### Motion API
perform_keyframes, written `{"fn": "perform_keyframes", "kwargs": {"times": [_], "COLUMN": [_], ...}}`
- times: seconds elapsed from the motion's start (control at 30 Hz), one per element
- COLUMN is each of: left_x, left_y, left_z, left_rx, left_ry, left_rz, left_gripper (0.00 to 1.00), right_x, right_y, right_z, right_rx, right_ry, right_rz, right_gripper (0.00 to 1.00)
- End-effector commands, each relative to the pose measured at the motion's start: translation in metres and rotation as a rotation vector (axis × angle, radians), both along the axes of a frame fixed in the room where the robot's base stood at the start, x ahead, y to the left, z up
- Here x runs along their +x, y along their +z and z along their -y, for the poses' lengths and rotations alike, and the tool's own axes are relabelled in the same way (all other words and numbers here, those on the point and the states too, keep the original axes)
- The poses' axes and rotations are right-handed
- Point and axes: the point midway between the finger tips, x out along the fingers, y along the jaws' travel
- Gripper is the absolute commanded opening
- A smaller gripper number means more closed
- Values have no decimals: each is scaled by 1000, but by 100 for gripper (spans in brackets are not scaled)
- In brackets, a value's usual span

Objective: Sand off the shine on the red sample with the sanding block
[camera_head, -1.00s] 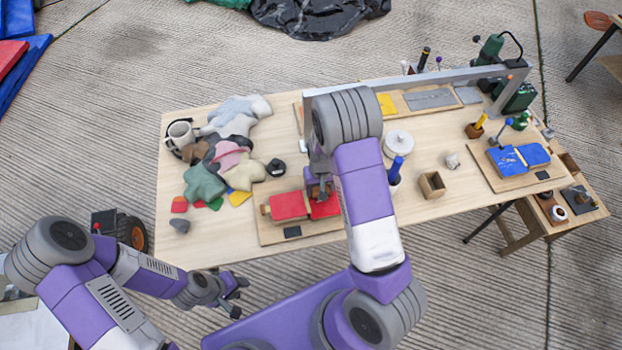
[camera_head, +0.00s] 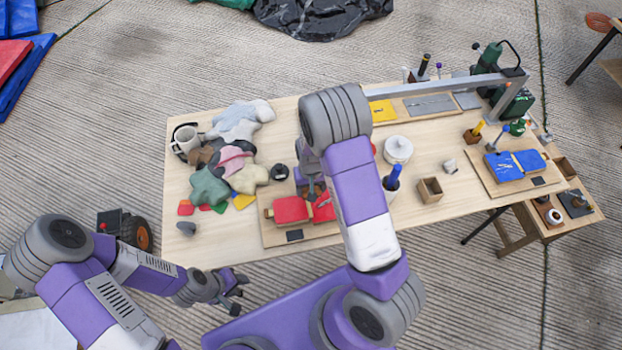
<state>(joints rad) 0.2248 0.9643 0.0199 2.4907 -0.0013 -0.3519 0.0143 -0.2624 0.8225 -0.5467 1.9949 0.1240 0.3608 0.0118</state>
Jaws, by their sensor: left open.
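The red sample (camera_head: 290,210) lies on a wooden board (camera_head: 273,238) at the table's front, with a small dark patch in front of it. It shows as two red parts with a gap or line between them. My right gripper (camera_head: 313,192) points down over the middle of the red sample, partly hidden by my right arm. I cannot make out its fingers, or whether the sanding block is in them. My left gripper (camera_head: 239,292) is open and empty, off the table's front edge.
A grey frame (camera_head: 445,86) spans the back.

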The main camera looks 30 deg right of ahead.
Motion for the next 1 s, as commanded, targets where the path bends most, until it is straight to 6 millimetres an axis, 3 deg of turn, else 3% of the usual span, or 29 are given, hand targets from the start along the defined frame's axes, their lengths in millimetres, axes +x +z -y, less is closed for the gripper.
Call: {"fn": "perform_keyframes", "kwargs": {"times": [0.33, 1.0], "left_x": [0, 0], "left_y": [25, 20], "left_z": [0, 0], "left_rx": [0, 0], "left_ry": [0, 0], "left_rz": [0, 0], "left_gripper": [43, 43], "right_x": [0, -3], "right_y": [30, 22], "right_z": [0, -3], "right_rx": [0, -1], "right_ry": [0, 13], "right_rz": [1, -3], "right_gripper": [35, 35]}}
